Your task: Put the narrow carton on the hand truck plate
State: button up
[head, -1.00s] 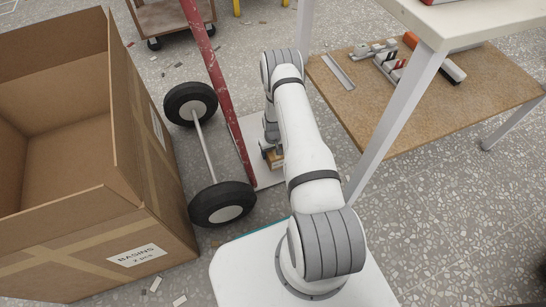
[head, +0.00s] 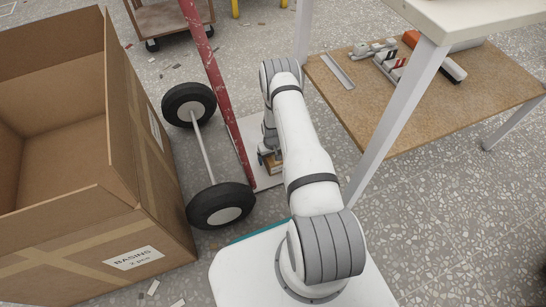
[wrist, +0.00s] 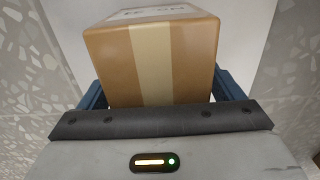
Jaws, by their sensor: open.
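The narrow carton (wrist: 152,62) is brown with a pale tape strip and dark print on a white label. In the wrist view it sits between the blue fingers of my gripper (wrist: 160,88), which is open around it. In the head view the carton (head: 271,166) shows only in part below my gripper (head: 264,155), over the pale hand truck plate (head: 266,182). The carton appears to rest on the plate, but its underside is hidden. My arm covers part of the plate.
The hand truck's red frame (head: 216,85) rises left of my gripper, with black wheels (head: 221,205) beside it. A large open box (head: 150,150) stands at the left. A white-legged table (head: 398,115) with a brown lower shelf (head: 440,118) is at the right.

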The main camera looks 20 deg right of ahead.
jog(key=shift+r, duration=0.15)
notch_tip(320, 180, up, 12)
jog(key=p, duration=0.5)
dwell(0.3)
jog(key=s+a+r+p, duration=0.15)
jog(key=r+p, duration=0.35)
jog(key=r, duration=1.2)
jog(key=a+r+t+p, duration=0.15)
jog(key=r+p, duration=0.35)
jog(key=r, duration=1.1)
jog(key=s+a+r+p, duration=0.1)
jog(key=a+r+p, duration=0.35)
jog(key=r, duration=1.25)
jog(key=s+a+r+p, duration=0.2)
jog(key=s+r+p, duration=0.6)
jog(key=s+r, duration=0.4)
jog(key=s+a+r+t+p, duration=0.1)
jog(key=s+r+p, duration=0.8)
jog(key=r, duration=1.3)
jog(key=s+a, duration=0.1)
jog(key=s, duration=0.3)
